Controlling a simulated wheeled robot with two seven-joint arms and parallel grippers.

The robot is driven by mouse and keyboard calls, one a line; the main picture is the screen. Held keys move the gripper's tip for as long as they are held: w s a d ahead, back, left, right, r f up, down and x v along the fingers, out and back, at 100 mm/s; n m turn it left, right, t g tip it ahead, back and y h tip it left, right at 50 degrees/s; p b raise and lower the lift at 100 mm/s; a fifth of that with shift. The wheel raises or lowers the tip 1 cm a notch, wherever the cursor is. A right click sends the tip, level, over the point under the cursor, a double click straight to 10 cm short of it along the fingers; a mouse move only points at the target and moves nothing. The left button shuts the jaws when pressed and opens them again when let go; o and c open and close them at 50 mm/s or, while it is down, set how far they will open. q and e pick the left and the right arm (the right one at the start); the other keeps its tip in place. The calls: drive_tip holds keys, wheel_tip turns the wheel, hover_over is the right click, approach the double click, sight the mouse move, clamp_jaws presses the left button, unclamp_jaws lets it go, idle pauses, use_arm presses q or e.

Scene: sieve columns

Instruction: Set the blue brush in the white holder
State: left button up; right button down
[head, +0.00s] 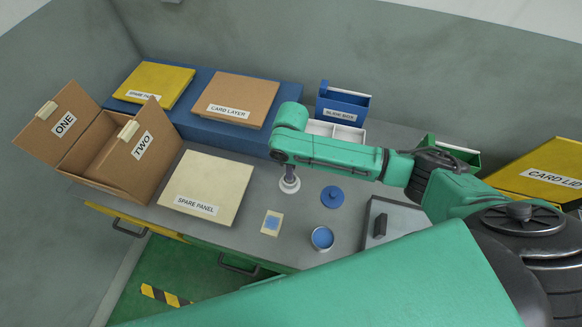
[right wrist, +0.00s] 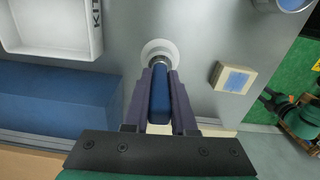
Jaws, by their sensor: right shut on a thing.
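The white holder (head: 289,184) is a small round piece on the grey bench, below the end of my right arm. It also shows in the right wrist view (right wrist: 152,46) as a pale ring ahead of the fingertips. My right gripper (head: 289,171) points down over it, with its purple-grey fingers shut on the blue brush (right wrist: 160,96). The brush's metal neck reaches to the holder's middle in the wrist view. The fingers and neck hide whether its tip is inside or just above. My left gripper is out of view.
A blue round lid (head: 332,196), an open tin with blue contents (head: 322,238) and a small cream block with a blue top (head: 271,222) stand near the holder. A spare panel (head: 207,187) lies left. A white tray (head: 348,134) stands behind my arm.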

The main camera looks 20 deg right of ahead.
drive_tip(key=shift+f, duration=0.1)
drive_tip(key=c, duration=0.7)
unclamp_jaws()
drive_tip(key=shift+c, duration=0.2)
wheel_tip(320, 180, up, 12)
drive_tip(key=shift+r, duration=0.2)
